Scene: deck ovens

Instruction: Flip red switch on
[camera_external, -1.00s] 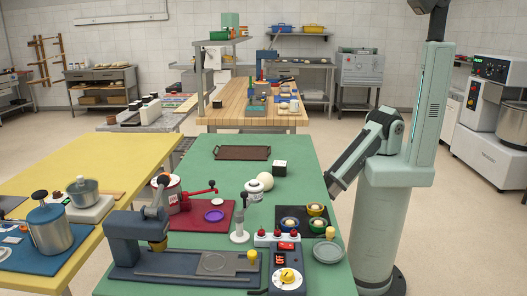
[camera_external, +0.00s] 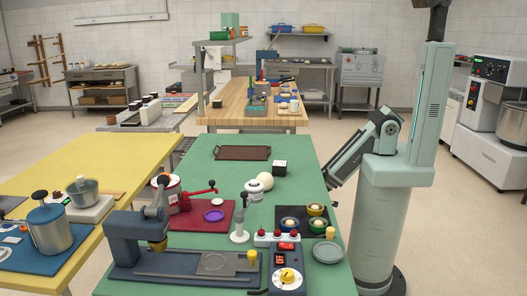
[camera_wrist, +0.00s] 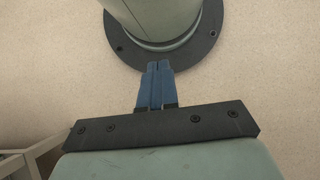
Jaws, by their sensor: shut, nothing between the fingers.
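A small dark blue control box (camera_external: 287,282) stands at the front right of the green table in the outside view. It has a yellow dial, a red display-like patch and a red part (camera_external: 288,246) at its top, which may be the red switch; its position is too small to tell. In the wrist view my gripper (camera_wrist: 157,66) has two blue fingers pressed together, with nothing between them. It points over bare floor toward my round base. In the outside view the fingers are not clearly seen; my arm hangs folded beside the table's right edge, well apart from the box.
A white strip with red knobs (camera_external: 277,236) stands just behind the box. A dark tray with bowls (camera_external: 290,212), a grey plate (camera_external: 327,252) and a blue press (camera_external: 124,240) are nearby. The back of the green table (camera_external: 212,172) is mostly clear around a brown tray (camera_external: 242,153).

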